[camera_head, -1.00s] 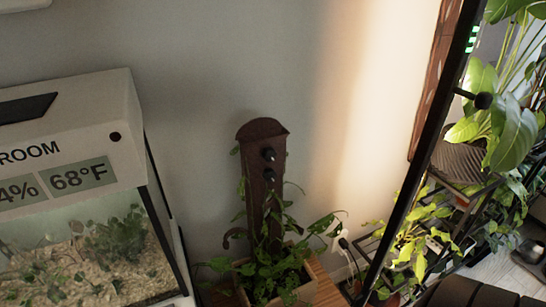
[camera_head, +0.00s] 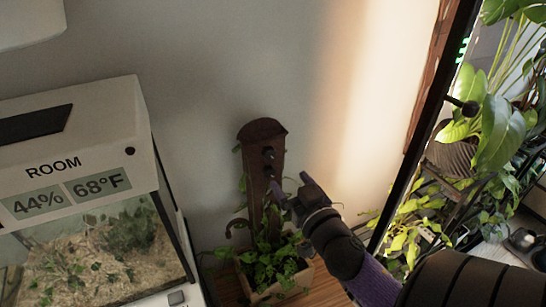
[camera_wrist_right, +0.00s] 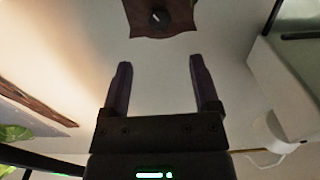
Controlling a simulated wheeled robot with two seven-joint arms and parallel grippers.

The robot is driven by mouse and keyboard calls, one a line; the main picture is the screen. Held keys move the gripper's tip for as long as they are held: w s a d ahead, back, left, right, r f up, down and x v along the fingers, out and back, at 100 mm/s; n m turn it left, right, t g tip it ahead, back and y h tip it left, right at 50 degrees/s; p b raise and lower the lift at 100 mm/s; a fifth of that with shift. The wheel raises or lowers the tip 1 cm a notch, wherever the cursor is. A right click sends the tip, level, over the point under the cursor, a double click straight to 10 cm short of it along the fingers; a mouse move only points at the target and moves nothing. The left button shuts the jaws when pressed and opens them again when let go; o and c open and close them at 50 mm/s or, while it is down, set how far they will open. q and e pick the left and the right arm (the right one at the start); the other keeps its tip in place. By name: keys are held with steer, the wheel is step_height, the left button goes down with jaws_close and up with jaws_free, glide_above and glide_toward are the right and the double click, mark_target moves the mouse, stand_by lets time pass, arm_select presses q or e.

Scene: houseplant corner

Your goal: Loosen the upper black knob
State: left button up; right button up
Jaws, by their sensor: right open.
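The upper black knob (camera_head: 268,152) sticks out near the rounded top of a dark brown wooden post (camera_head: 264,132). A lower black knob (camera_head: 268,169) sits just below it. My right gripper (camera_head: 290,182) is in front of the post, to the lower right of the knobs, and partly covers the post's lower part. In the right wrist view, its two fingers (camera_wrist_right: 160,62) are spread with nothing between them. One black knob (camera_wrist_right: 158,17) on the post shows beyond the fingertips, apart from them; it looks like the upper one. My left gripper is out of view.
The post stands in a wooden planter (camera_head: 262,293) with trailing leaves. A white-topped terrarium (camera_head: 85,110) with a humidity and temperature display stands at the left. A dark-framed rack (camera_head: 425,120) with potted plants is at the right. The wall above the post is clear.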

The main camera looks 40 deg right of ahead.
mark_target(270, 156)
steer(key=b+x, duration=0.1)
steer(key=x, duration=0.8)
steer(key=shift+w+f, duration=0.15)
steer(key=shift+f, duration=0.05)
jaws_close()
